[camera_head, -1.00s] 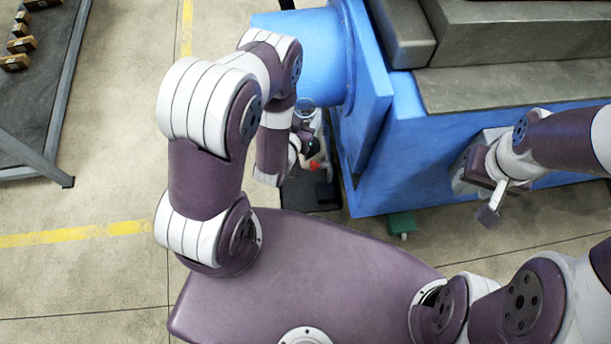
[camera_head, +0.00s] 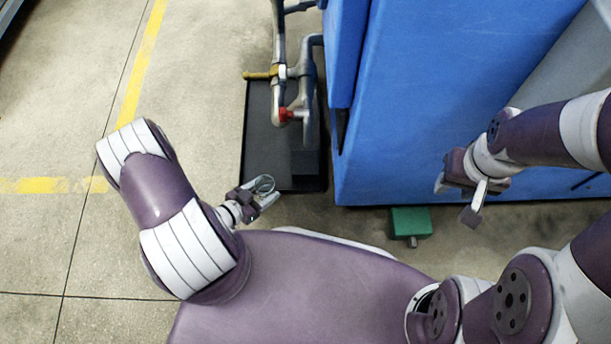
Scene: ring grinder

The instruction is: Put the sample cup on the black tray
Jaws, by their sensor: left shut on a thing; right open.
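The sample cup (camera_head: 264,184) is a small clear vessel with a round rim, seen from above in the head view. My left gripper (camera_head: 265,197) is shut on it at the front left corner of the black tray (camera_head: 261,134). The cup overlaps the tray's front edge in the picture; I cannot tell its height above the tray. The gripper partly hides the cup's lower part. The tray is a dark rectangle on the floor, left of the blue machine. My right gripper (camera_head: 478,202) is open and empty, in front of the machine.
Grey pipes with a red valve handle (camera_head: 286,114) and a yellow handle (camera_head: 258,75) stand over the tray. The blue machine (camera_head: 430,90) borders it on the right. A green block (camera_head: 410,221) sits at the machine's foot. The floor left of the tray is clear.

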